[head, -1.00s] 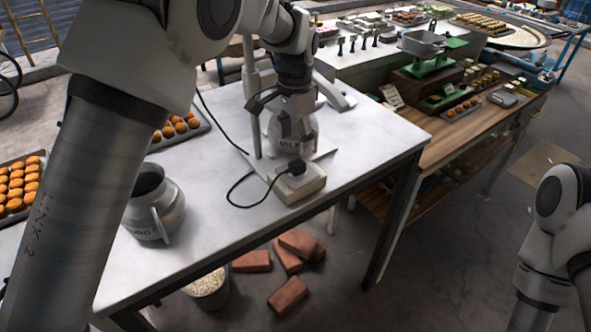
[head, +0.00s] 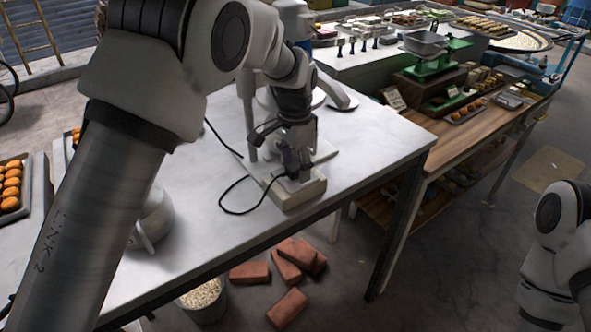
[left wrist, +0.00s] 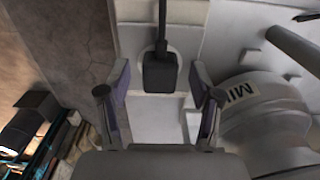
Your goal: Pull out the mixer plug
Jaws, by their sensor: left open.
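The black mixer plug (head: 300,170) sits on the white socket block (head: 302,190) near the front edge of the white table. Its black cord (head: 232,196) loops over the tabletop. My left gripper (head: 285,150) is open and pointed down at the plug. In the left wrist view, the plug (left wrist: 160,73) shows between the two spread fingers (left wrist: 161,92), with a gap on either side. The mixer's white stand (head: 246,115) is behind, partly hidden by my arm. A metal container with a partly hidden label (left wrist: 262,108) shows on the right there. My right gripper is out of frame.
A metal jug (head: 155,222) stands on the white table (head: 225,235), partly hidden by my left arm. Bricks (head: 287,306) and a bucket of grain (head: 203,298) are on the floor below. A wooden bench (head: 460,140) with a green scale (head: 440,65) stands to the right.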

